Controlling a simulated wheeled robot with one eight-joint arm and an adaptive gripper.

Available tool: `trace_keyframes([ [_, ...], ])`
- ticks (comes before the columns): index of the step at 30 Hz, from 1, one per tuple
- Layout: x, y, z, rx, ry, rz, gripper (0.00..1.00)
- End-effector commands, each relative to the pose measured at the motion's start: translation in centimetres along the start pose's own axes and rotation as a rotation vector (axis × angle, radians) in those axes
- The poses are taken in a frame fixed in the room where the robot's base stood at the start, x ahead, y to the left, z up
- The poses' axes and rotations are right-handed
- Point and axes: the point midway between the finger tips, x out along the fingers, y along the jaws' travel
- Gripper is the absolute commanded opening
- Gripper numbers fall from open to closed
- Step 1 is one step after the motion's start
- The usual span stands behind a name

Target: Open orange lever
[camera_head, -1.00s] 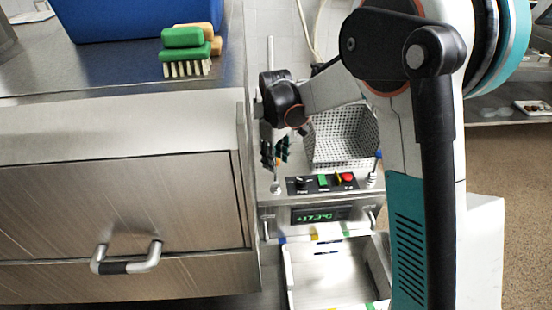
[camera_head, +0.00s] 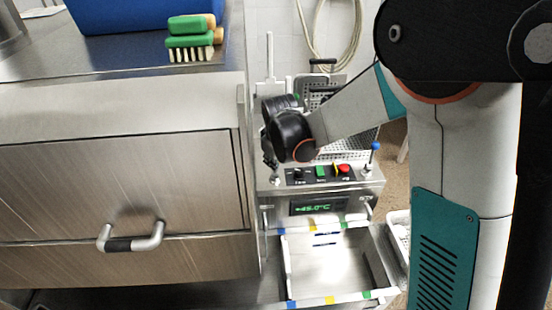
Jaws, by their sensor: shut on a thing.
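My gripper (camera_head: 269,152) is mostly hidden behind my black wrist, at the left front of the steel machine (camera_head: 360,189). It is shut at the top of a thin metal lever (camera_head: 276,180) left of the control panel. The lever's top is hidden by the gripper and wrist, so no orange shows on it. A matching lever with a blue knob (camera_head: 375,146) stands upright at the right of the panel.
The control panel (camera_head: 320,174) has green and red buttons; a display (camera_head: 318,207) is below. A perforated basket (camera_head: 355,143) stands behind my wrist. A steel tray (camera_head: 375,262) lies below. A drawer cabinet (camera_head: 120,185) closely bounds the left side.

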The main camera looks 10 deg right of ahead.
Motion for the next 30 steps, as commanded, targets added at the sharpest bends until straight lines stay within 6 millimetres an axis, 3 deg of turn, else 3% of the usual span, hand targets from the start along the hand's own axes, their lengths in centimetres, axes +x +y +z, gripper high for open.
trace_keyframes([
  [15,1.3,-3.8,3.8,0.000,0.021,0.022,0.00],
  [30,2.7,-5.3,5.3,-0.001,0.019,0.021,0.00],
])
